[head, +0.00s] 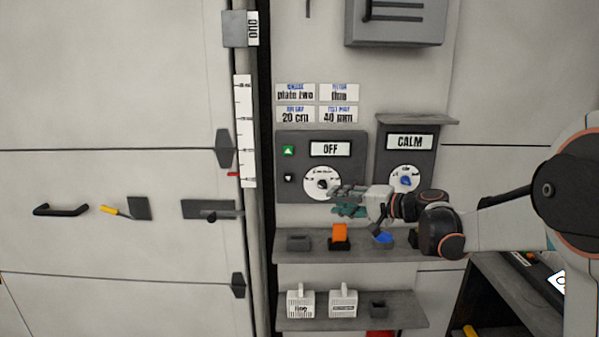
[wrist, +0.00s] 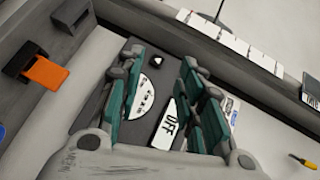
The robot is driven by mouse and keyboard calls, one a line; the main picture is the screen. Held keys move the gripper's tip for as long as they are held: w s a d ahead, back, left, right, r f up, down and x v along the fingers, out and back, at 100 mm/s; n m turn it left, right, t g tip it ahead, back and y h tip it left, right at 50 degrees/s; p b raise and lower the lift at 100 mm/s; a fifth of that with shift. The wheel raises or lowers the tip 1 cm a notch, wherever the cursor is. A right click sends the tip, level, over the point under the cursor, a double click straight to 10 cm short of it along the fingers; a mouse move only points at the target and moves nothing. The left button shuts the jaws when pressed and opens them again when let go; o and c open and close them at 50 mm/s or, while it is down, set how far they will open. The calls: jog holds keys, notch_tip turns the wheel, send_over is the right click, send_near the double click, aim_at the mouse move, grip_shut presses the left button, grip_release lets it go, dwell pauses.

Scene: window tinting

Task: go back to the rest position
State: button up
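My gripper (head: 338,201) is in front of the lower part of the dark control panel (head: 345,177), just below and right of its white dial (head: 322,183). In the wrist view its two green-padded fingers (wrist: 163,100) stand apart with nothing between them but the panel behind. The panel's display (head: 331,149) reads OFF. My arm reaches in from the right side of the head view. Whether the fingers touch the panel cannot be told.
A shelf (head: 290,258) below my gripper carries an orange block (head: 340,232) and a blue piece (head: 383,238). A lower shelf (head: 410,322) holds two white boxes. A CALM panel (head: 408,160) is to the right. A large door (head: 110,80) with handles fills the left.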

jog(key=s+a+n+g+h, duration=0.1)
jog(key=s+n+g+h, duration=0.15)
jog(key=s, duration=0.95)
jog(key=s+d+f+n+h, duration=0.1)
jog(key=s+d+f+h, duration=0.2)
jog(key=s, duration=0.6)
jog(key=s+d+f+n+h, duration=0.1)
jog(key=s+d+f+h, duration=0.1)
jog(key=s, duration=0.8)
jog(key=s+d+f+n+h, duration=0.1)
jog(key=s+d+f+h, duration=0.2)
jog(key=s, duration=0.6)
jog(key=shift+s+d+f+h, duration=0.3)
jog(key=shift+d+h, duration=0.45)
